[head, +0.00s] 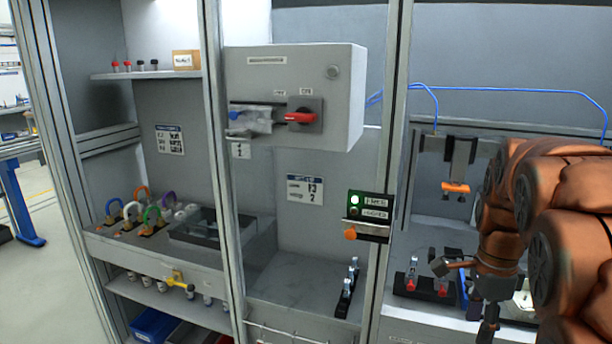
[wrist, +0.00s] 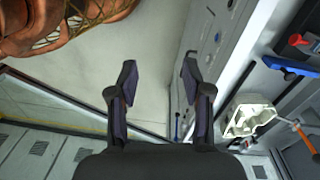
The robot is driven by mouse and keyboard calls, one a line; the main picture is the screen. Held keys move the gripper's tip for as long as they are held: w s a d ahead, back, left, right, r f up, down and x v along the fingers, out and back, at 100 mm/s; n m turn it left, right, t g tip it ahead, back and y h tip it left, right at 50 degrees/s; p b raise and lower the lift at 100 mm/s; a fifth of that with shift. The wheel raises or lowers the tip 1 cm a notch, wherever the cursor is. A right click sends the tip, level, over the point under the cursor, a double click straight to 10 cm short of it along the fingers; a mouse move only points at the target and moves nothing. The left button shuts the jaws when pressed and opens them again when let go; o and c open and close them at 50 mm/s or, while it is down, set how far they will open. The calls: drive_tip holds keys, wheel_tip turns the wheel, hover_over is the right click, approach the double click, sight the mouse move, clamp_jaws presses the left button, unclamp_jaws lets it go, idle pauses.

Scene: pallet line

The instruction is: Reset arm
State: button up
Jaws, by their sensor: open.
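My arm, orange-brown, fills the right side of the head view. My gripper (head: 489,322) hangs at its end near the bottom edge, seen only in part. In the wrist view my gripper (wrist: 158,78) shows two dark fingers spread apart with nothing between them. Pale floor and a grey panel lie behind the fingers. Part of my orange arm shows at the top left of the wrist view.
A grey control box (head: 290,95) with a red handle (head: 299,117) is mounted at centre. Coloured padlocks (head: 150,214) stand on the left shelf. Red-based clamps (head: 425,284) sit left of my gripper. A pale bracket (wrist: 248,118) lies right of the fingers.

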drive_tip(key=s+a+f+n, duration=0.2)
drive_tip(key=s+a+n, duration=0.2)
drive_tip(key=s+n, duration=0.2)
drive_tip(key=s+a+f+n, duration=0.2)
drive_tip(key=s+a+n, duration=0.3)
drive_tip(key=s+n, duration=0.2)
drive_tip(key=s+a+f+n+g, duration=0.1)
drive_tip(key=s+a+f+n, duration=0.2)
drive_tip(key=s+n, duration=0.3)
drive_tip(key=s+a, duration=0.1)
drive_tip(key=s, duration=0.3)
drive_tip(key=shift+s+a+n, duration=0.25)
drive_tip(key=shift+s+n, duration=0.1)
drive_tip(key=shift+n, duration=0.05)
